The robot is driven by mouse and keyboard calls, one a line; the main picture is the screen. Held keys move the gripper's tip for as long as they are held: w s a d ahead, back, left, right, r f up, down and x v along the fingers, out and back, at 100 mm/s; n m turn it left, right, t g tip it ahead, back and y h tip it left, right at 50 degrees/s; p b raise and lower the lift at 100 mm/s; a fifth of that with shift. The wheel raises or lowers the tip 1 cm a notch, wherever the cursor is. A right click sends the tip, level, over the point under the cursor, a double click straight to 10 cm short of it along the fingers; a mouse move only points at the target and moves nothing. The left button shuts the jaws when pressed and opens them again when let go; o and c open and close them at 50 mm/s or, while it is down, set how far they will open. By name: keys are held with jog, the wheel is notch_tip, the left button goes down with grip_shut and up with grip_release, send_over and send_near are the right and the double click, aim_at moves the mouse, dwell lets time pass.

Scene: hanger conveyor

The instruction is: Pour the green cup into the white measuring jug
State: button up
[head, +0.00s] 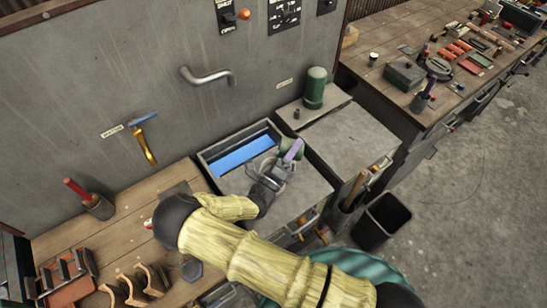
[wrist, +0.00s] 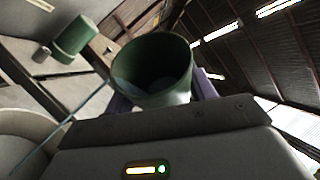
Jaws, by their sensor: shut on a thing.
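My gripper (head: 287,157) is shut on the green cup (head: 295,144) over the right part of the sink unit. In the wrist view the green cup (wrist: 150,72) sits between purple fingers, its round mouth facing the camera, and its inside looks dark bluish-grey. It looks tilted in the head view, though my gripper hides part of it. A pale curved rim (wrist: 28,122) at the lower left of the wrist view may be the white measuring jug; I cannot tell for sure. In the head view my gripper and arm cover that area.
A sink trough (head: 243,150) with a blue inside lies left of the cup. A green canister (head: 315,88) and a small dark cylinder (head: 297,114) stand on the ledge behind. A black bin (head: 381,222) stands at the right.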

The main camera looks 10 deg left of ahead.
jog(key=shift+f, duration=0.1)
jog(key=shift+a+n+t+y+b, duration=0.15)
jog(key=shift+n+t+y+b, duration=0.25)
jog(key=shift+n, duration=0.4)
jog(key=shift+r+m+g+h+p, duration=0.35)
jog(key=shift+m+g+h+p, duration=0.05)
jog(key=shift+m+p, duration=0.4)
jog(key=m, duration=0.1)
jog(key=m+g+p, duration=0.1)
jog(key=m+p, duration=0.1)
jog(key=shift+d+r+g+h, duration=0.3)
jog(key=shift+g, duration=0.1)
jog(key=shift+d+f+m+p, duration=0.1)
jog(key=shift+d+m+p, duration=0.05)
jog(key=shift+m+p, duration=0.3)
jog(key=shift+f+m+g, duration=0.25)
jog(key=shift+g, duration=0.05)
